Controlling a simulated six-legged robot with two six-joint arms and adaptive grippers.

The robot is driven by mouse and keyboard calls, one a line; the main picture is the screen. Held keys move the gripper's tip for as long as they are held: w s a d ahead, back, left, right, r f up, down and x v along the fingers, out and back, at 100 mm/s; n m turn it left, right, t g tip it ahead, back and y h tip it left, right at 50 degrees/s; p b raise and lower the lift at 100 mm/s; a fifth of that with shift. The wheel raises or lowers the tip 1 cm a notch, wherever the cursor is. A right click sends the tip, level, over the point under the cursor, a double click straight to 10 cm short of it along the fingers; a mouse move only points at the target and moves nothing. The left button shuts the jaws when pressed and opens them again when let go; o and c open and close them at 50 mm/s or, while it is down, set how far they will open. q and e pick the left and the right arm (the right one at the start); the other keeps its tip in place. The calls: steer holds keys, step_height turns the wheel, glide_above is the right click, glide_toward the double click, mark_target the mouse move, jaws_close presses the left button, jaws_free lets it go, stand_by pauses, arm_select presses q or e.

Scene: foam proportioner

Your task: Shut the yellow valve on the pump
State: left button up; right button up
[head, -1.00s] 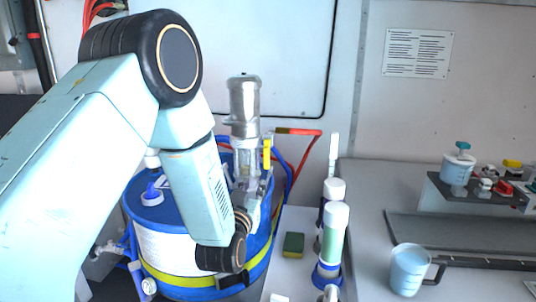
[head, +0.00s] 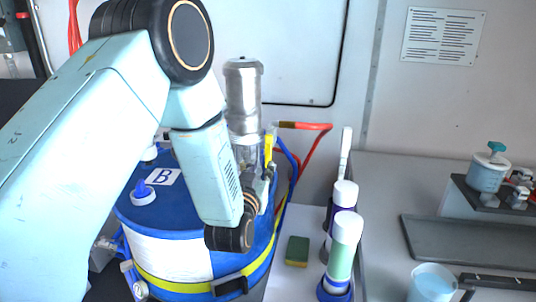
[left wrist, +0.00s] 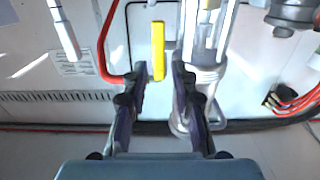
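The yellow valve handle (head: 268,148) is on the right side of the silver pump (head: 243,95), which stands on the blue drum (head: 145,212). My left gripper (head: 264,182) is close to the handle, partly hidden behind my forearm. In the left wrist view, the left gripper (left wrist: 159,72) is open. The yellow handle (left wrist: 158,48) lies lengthwise ahead, its near end in line with the gap between the fingertips. Neither finger visibly touches it. The pump body (left wrist: 205,75) is just right of the right finger. My right gripper is not in view.
White-capped tubes (head: 345,240), a green sponge (head: 297,251) and a cup (head: 433,284) stand to the right. A wall is behind.

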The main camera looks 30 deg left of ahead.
mark_target(267, 154)
arm_select(q)
steer(key=x, duration=0.5)
steer(key=shift+w+a+p, duration=0.2)
steer(key=shift+w+p, duration=0.15)
steer(key=shift+p, duration=0.05)
steer(key=shift+w, duration=0.4)
steer(key=shift+w+d+r, duration=0.15)
steer(key=shift+w+d, duration=0.1)
steer(key=shift+s+a+r, duration=0.1)
steer(key=shift+a, duration=0.25)
steer(key=shift+c, duration=0.7)
steer(key=shift+d, duration=0.3)
jaws_close()
steer(key=shift+a, duration=0.15)
